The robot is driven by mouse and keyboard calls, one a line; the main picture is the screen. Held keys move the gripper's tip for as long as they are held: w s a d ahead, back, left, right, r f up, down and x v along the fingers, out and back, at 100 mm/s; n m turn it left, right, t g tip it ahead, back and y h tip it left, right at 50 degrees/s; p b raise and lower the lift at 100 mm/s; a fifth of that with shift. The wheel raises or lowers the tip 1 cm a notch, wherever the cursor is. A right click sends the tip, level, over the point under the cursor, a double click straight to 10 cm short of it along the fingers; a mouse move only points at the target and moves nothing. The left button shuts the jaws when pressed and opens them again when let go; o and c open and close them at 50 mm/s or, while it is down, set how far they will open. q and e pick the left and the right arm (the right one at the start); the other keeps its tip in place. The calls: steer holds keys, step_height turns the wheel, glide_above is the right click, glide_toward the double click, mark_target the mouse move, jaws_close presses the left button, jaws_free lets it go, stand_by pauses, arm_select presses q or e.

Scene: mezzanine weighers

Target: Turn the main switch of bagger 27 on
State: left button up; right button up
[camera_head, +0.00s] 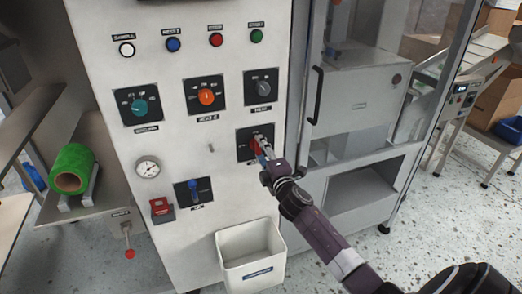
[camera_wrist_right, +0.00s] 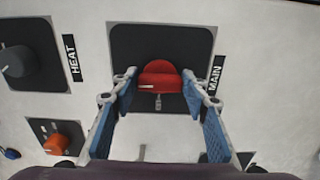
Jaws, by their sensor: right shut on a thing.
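The main switch is a red rotary knob (camera_head: 255,143) on a black square plate, low on the right side of the white control panel (camera_head: 215,120). In the right wrist view the red knob (camera_wrist_right: 160,75) sits beside a label reading MAIN. My right gripper (camera_head: 263,152) is at the knob. In the wrist view its blue-padded fingers (camera_wrist_right: 160,84) stand on either side of the knob, shut on it. The knob's handle lies roughly crosswise between the fingertips. No number 27 is readable. My left gripper is not in view.
Other knobs are near: a grey one (camera_head: 262,87), an orange one (camera_head: 207,97) and a teal one (camera_head: 140,107). A blue switch (camera_head: 193,190) and a red box (camera_head: 160,207) sit lower left. A white bin (camera_head: 250,252) stands below. A glazed door with a black handle (camera_head: 316,96) is right.

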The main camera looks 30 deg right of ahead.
stand_by(0.4)
steer(key=o, duration=1.2)
steer(key=shift+c, duration=0.2)
steer(key=shift+s, duration=0.1)
steer(key=v, duration=1.1)
steer(key=shift+s, duration=0.4)
steer(key=shift+a+f, duration=0.1)
steer(key=shift+a, duration=0.05)
